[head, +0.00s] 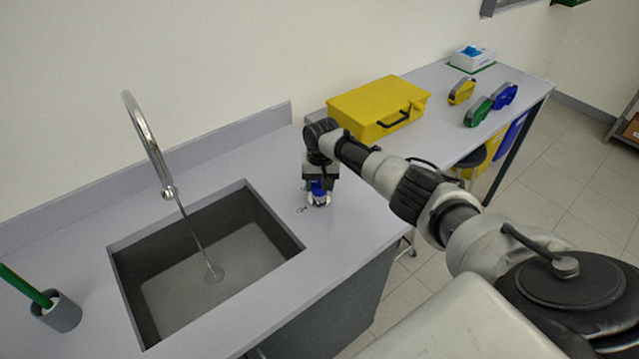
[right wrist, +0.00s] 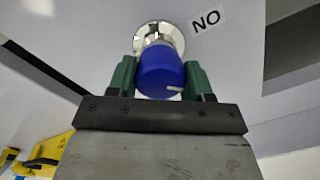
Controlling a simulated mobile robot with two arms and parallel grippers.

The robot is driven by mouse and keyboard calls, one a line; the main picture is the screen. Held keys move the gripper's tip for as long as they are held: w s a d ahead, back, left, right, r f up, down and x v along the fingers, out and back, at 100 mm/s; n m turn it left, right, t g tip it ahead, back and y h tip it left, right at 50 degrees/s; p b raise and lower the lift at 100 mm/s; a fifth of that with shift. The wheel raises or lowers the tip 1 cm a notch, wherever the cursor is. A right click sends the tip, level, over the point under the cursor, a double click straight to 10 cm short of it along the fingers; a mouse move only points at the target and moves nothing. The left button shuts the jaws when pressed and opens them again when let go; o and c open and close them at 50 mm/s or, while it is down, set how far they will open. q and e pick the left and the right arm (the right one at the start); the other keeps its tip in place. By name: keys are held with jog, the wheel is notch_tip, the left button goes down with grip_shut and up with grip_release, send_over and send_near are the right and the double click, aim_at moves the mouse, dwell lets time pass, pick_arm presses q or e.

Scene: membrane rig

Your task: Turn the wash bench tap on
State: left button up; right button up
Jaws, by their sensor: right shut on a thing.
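The wash bench tap has a curved chrome spout (head: 147,140) over the grey sink (head: 240,195). A thin, pale stream (head: 195,237) runs from the spout's end down to a round patch on the basin floor. The tap's blue knob (head: 319,188) stands on the bench right of the sink. In the right wrist view the blue knob (right wrist: 160,72) has a white mark at its lower edge and a chrome base. My right gripper (right wrist: 161,78) is shut on the knob, one green finger on each side. My left gripper is not in view.
A label (right wrist: 206,21) beside the knob reads "NO" as seen. A grey cup (head: 60,312) with a green handle stands left of the sink. A yellow case (head: 378,103), tape dispensers (head: 478,112) and a white box (head: 472,58) are on the table behind.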

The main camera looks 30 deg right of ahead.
jog(key=o, duration=0.9)
notch_tip(320, 180, up, 11)
jog(key=shift+s+d+f+b, duration=0.1)
jog(key=shift+d+b, duration=0.05)
jog(key=shift+b, duration=0.65)
